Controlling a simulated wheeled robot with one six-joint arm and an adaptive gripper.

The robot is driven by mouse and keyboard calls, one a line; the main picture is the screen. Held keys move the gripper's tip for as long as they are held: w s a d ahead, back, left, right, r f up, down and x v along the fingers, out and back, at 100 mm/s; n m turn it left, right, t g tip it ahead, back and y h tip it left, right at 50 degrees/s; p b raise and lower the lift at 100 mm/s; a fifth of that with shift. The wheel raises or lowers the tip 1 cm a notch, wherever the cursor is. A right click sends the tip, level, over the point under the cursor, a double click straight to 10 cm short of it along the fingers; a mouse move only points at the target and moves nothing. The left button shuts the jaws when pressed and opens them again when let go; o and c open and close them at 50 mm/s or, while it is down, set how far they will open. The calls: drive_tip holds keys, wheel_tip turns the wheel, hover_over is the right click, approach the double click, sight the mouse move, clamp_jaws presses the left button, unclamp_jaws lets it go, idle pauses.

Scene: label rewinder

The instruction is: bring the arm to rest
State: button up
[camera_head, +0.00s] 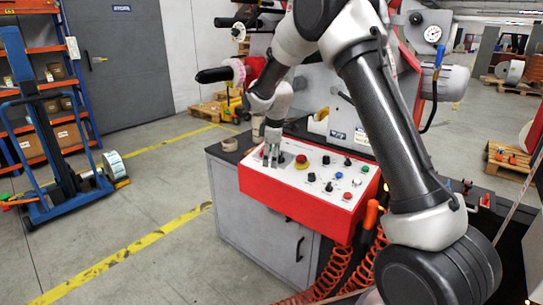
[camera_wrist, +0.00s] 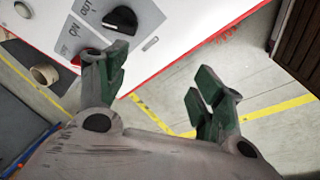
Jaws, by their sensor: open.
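My arm (camera_head: 378,100) reaches up from the lower right in the head view and bends over the red and white control panel (camera_head: 312,185). My gripper (camera_head: 271,158) points down at the panel's left end. In the wrist view my gripper (camera_wrist: 160,95) is open, with two green-padded fingers spread and nothing between them. A black knob (camera_wrist: 122,20) and a red button (camera_wrist: 88,54) on the panel lie near the left finger. Whether the left finger touches the panel cannot be told. The floor shows between the fingers.
The panel sits on a grey cabinet (camera_head: 262,226). The rewinder machine (camera_head: 338,118) stands behind it, with a pressure gauge (camera_head: 432,34). Orange coiled hoses (camera_head: 330,277) hang at the front. A blue lift trolley (camera_head: 52,170) stands left. The floor between is clear.

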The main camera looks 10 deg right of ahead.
idle(0.3)
drive_tip(key=shift+s+m, duration=0.2)
drive_tip(key=shift+m, duration=0.3)
drive_tip(key=s+d+f+m+g, duration=0.1)
drive_tip(key=s+f+m+g, duration=0.15)
drive_tip(key=s, duration=0.25)
drive_tip(key=s+d+r+m+t, duration=0.1)
drive_tip(key=s+d+r+m, duration=0.2)
drive_tip(key=s+r, duration=0.4)
drive_tip(key=s+d+r+m+t, duration=0.1)
drive_tip(key=s+d+r+m, duration=0.3)
drive_tip(key=s, duration=1.4)
drive_tip(key=s+d+r+m+t, duration=0.2)
drive_tip(key=s+d+r, duration=0.4)
drive_tip(key=s+r, duration=0.4)
drive_tip(key=s+m, duration=0.1)
drive_tip(key=s, duration=0.2)
drive_tip(key=shift+r, duration=0.15)
